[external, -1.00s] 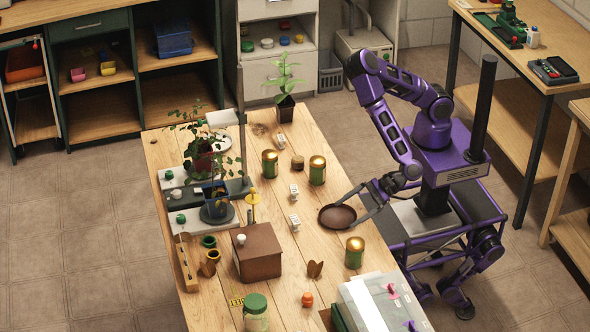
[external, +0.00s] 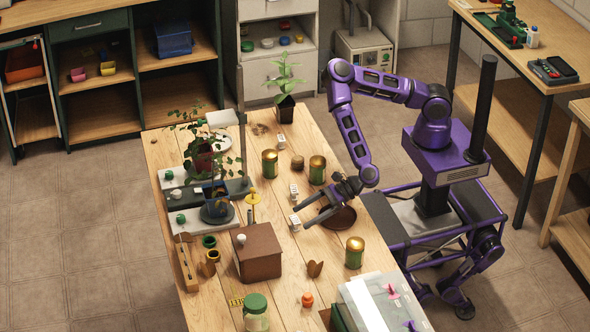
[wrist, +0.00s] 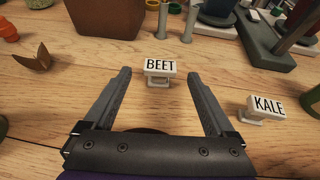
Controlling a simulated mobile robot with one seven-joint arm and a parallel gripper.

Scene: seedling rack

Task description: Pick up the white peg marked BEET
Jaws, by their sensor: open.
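The white peg marked BEET (wrist: 160,67) stands on the wooden table in the wrist view, just beyond and between my fingertips. It also shows in the external view (external: 295,222), beside the fingertips. My gripper (external: 306,217) is open and empty, low over the table; in the wrist view its two fingers (wrist: 160,77) reach toward the BEET peg from either side. No contact with the peg is visible. A similar white peg marked KALE (wrist: 264,108) stands to the right of my right finger in the wrist view.
A brown dish (external: 341,219) lies under my gripper. A brown box (external: 258,254) stands to the left of the BEET peg in the external view. Green and gold cans (external: 354,252) stand around. A brown folded piece (wrist: 36,60) and potted plants are farther off.

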